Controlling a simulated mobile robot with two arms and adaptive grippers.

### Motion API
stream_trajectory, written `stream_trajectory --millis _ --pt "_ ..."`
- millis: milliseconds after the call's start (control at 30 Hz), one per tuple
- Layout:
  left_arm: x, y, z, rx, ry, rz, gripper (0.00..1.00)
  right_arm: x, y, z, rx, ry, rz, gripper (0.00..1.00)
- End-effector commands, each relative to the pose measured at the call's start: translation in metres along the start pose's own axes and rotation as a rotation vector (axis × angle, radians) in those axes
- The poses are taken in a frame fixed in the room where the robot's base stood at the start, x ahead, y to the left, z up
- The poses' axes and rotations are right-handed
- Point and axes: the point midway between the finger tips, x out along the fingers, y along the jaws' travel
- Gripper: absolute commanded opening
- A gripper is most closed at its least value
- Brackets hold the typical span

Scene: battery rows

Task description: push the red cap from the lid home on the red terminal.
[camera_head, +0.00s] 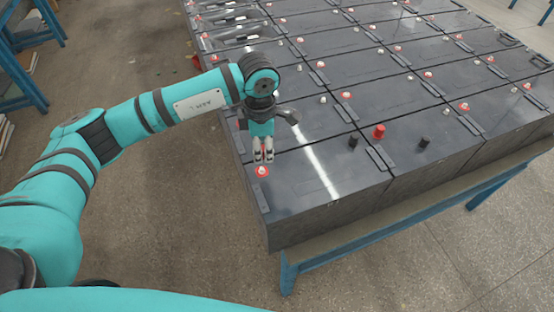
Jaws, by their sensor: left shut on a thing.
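The red terminal (262,172) is a red ring with a pale post near the left front corner of the nearest black battery lid (310,185). My left gripper (263,160) points down just above and behind it, with its fingertips very close to it. It is shut on the red cap, which is mostly hidden between the fingers. I cannot tell whether the cap touches the post. My right gripper is out of view.
Another red cap (379,131) stands upright to the right, between two black caps (353,141) (423,143). Rows of black batteries with small terminals fill the blue-framed table (400,212). The floor at left (140,190) is clear.

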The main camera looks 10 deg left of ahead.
Motion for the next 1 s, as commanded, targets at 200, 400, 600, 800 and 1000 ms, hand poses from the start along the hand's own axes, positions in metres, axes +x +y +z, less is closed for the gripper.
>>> stream_trajectory --millis 200,400,600,800,1000 --pt "0.004 0.006 -0.004 0.01 0.001 0.003 0.13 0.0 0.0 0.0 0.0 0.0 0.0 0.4" --pt "0.017 0.005 -0.004 0.01 0.002 0.003 0.13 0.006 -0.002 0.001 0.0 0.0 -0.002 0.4" --pt "0.034 0.005 -0.004 0.01 0.001 0.002 0.13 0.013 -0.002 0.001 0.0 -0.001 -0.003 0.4" --pt "0.044 0.005 -0.004 0.009 0.001 0.003 0.13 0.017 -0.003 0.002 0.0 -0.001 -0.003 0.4" --pt "0.045 0.005 -0.004 0.009 0.001 0.003 0.13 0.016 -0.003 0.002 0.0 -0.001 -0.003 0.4"
